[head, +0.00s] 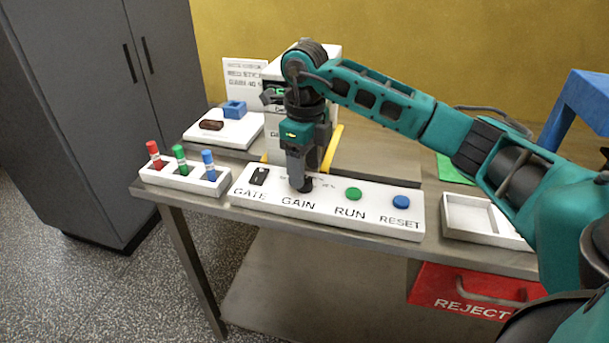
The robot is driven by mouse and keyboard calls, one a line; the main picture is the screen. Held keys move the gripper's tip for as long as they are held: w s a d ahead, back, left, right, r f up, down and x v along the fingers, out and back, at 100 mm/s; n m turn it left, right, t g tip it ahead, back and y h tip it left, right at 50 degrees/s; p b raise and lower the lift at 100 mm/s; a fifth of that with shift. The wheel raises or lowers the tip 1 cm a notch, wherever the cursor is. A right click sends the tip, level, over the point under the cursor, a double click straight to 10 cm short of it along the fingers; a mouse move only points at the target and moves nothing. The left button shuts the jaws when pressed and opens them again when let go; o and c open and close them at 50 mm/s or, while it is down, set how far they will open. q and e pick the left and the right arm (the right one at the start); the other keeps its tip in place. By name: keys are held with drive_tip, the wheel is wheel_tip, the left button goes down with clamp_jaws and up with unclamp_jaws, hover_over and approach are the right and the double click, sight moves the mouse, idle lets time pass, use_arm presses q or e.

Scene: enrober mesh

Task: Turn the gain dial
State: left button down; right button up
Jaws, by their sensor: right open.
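The white control panel (330,216) lies along the front of the metal table, with the labels GATE, GAIN, RUN and RESET. The gain dial (306,186) is a dark knob above the GAIN label, partly hidden by my gripper. My right gripper (300,184) points down from above, with its fingers at the dial. The jaws are open; I cannot tell whether the fingers touch the dial. My left gripper is not in view.
A black gate switch (259,176) is left of the dial; the green run button (353,194) and blue reset button (401,202) are right. A holder (190,181) with red, green and blue markers stands left. A white tray (480,222) lies right, above a red REJECT bin (465,293).

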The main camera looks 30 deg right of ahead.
drive_tip(key=shift+f, duration=1.25)
drive_tip(key=shift+c, duration=0.3)
drive_tip(key=c, duration=1)
drive_tip(key=n+b, duration=0.1)
drive_tip(key=n, duration=0.4)
drive_tip(key=shift+n, duration=1.3)
